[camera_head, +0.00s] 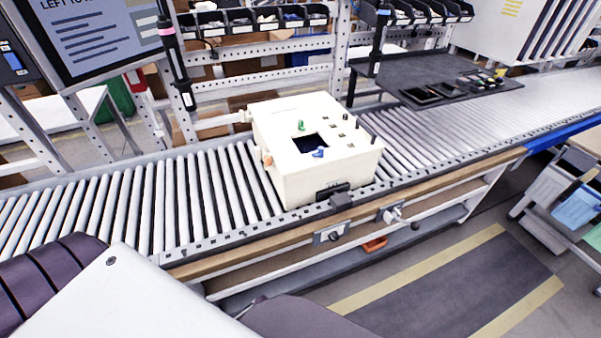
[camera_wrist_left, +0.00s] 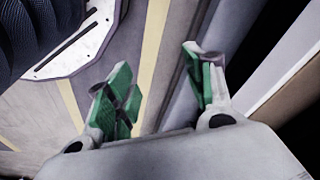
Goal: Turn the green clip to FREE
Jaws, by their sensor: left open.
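My right gripper is in neither view.
The box sits on a roller conveyor (camera_head: 120,205). A blue part (camera_head: 318,153) and several dark knobs are on its top. Two screwdrivers hang near it, one at the left (camera_head: 174,55). A dark tray (camera_head: 440,80) lies behind right. The rollers left of the box are clear.

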